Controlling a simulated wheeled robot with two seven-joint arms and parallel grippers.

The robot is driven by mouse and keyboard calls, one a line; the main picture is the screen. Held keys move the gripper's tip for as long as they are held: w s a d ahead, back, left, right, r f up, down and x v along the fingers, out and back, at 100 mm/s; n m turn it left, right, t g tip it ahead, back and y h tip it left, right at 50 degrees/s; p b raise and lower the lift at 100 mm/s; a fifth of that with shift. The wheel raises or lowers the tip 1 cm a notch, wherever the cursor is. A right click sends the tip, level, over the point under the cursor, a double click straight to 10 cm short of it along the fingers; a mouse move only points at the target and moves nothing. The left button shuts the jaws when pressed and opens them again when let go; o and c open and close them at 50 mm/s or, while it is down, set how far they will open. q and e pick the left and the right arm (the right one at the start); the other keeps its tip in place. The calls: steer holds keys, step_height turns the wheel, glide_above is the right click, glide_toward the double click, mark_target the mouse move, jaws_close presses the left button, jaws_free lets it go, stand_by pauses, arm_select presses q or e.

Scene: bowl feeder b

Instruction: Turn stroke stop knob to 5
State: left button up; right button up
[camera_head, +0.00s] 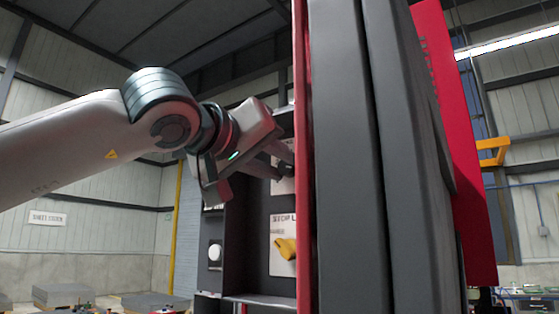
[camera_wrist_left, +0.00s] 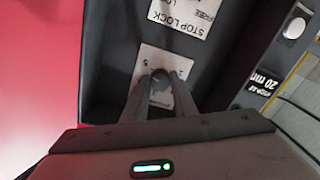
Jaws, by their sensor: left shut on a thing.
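The stroke stop knob (camera_wrist_left: 161,77) is a small dark round knob on a white scale plate (camera_wrist_left: 150,58), seen in the left wrist view. A digit that looks like 5 shows at the plate's upper left; other marks are too small or covered. My left gripper (camera_wrist_left: 162,92) is shut on the knob, one finger on each side. Which mark the knob points to is hidden by the fingers. In the head view my left gripper (camera_head: 283,168) reaches into the dark panel in front of a pale plate (camera_head: 284,184). My right gripper is not in view.
A yellow handle (camera_head: 285,248) sits on a labelled plate below my gripper. A white round button (camera_head: 215,252) is to its left. The red-edged grey machine column (camera_head: 340,180) stands close on the right. A STOP LOCK label (camera_wrist_left: 185,14) shows in the wrist view.

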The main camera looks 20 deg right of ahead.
arm_select(q)
steer(key=shift+f+m, duration=0.2)
steer(key=shift+m, duration=1)
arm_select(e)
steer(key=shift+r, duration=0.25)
arm_select(q)
steer(key=o, duration=1)
steer(key=shift+o, duration=0.2)
steer(key=shift+r, duration=0.1)
steer(key=shift+s+a, duration=0.3)
steer(key=shift+a, duration=0.05)
steer(key=b+v, duration=0.5)
steer(key=v, duration=1.1)
steer(key=shift+a+f+b, duration=0.2)
steer(key=shift+f+b, duration=0.05)
steer(key=shift+b, duration=0.15)
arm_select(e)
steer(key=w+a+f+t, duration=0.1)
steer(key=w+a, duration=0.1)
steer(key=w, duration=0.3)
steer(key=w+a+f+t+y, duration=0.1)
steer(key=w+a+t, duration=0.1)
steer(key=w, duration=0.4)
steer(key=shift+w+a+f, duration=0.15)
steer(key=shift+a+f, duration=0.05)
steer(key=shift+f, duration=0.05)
